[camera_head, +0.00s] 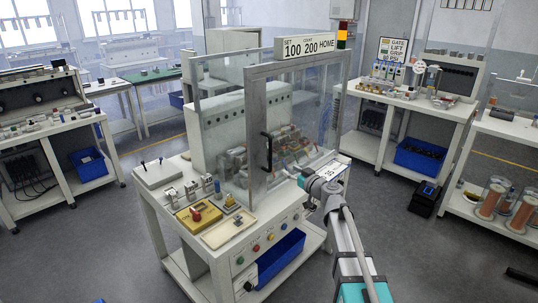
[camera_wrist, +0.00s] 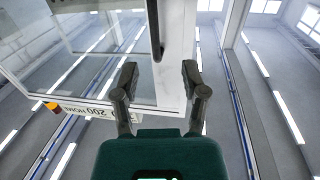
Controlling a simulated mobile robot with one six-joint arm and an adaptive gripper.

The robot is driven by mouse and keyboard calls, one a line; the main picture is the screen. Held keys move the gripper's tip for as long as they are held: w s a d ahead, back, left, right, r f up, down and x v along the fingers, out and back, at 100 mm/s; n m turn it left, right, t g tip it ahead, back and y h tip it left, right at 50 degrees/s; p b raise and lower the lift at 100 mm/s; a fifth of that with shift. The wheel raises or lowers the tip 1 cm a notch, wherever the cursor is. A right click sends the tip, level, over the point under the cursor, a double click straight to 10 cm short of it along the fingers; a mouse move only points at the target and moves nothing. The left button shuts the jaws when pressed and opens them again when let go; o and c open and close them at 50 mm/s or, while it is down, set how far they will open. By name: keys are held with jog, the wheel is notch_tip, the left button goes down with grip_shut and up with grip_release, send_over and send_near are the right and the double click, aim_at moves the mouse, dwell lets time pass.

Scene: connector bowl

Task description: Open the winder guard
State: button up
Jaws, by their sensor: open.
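The winder guard is a clear panel in a grey frame (camera_head: 257,120) on the front of the bench machine. It looks closed. A black vertical bar handle (camera_head: 267,150) is on its left upright. My gripper (camera_head: 292,172) is to the right of the handle and a little lower in the head view, apart from it. In the wrist view my gripper (camera_wrist: 159,72) has its two dark fingers spread, with nothing between them. There the handle (camera_wrist: 154,30) shows beyond the fingertips, and the guard frame (camera_wrist: 177,40) lies behind the fingers.
The winder bench (camera_head: 232,237) carries a yellow device (camera_head: 199,214), small fittings and front buttons. A display sign (camera_head: 308,44) stands above the guard. A blue bin (camera_head: 281,257) is on the lower shelf. Other benches stand left and right, with open floor between.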

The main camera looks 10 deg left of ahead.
jog(key=shift+w+d+r+t, duration=0.1)
jog(key=shift+w+r+t, duration=0.2)
jog(key=shift+w, duration=0.2)
jog(key=shift+w, duration=0.1)
send_over(270, 168)
jog(key=shift+w, duration=0.45)
dwell(0.4)
grip_shut()
